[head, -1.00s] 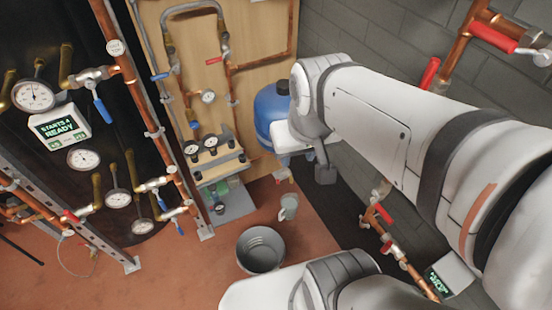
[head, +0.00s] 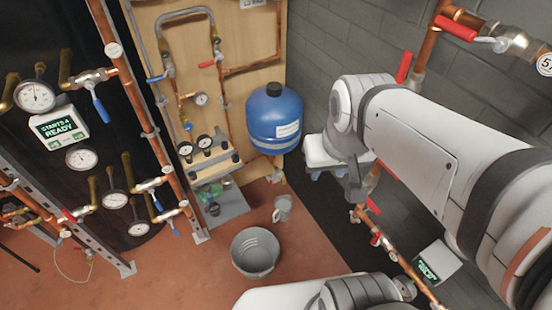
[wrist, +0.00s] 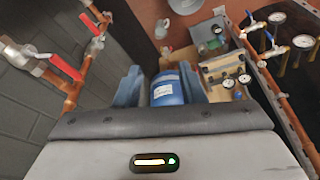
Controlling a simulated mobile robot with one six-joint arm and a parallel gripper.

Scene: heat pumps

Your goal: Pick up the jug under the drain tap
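The jug (head: 282,208) is small, pale grey and upright on the reddish floor, just below the drain tap (head: 276,176) under the blue vessel. In the wrist view the jug (wrist: 162,28) is near the top, beyond the fingertips. My gripper (wrist: 159,84) is open, its two blue fingers apart with the blue vessel (wrist: 167,90) seen between them; nothing is held. In the head view my gripper is mostly hidden behind the wrist, right of the vessel and above and right of the jug.
A grey metal bucket (head: 255,252) stands on the floor in front of the jug. The blue vessel (head: 274,118) hangs before a wooden board with pipes and gauges. Copper pipes with red-handled valves (head: 374,206) run along the grey block wall at right.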

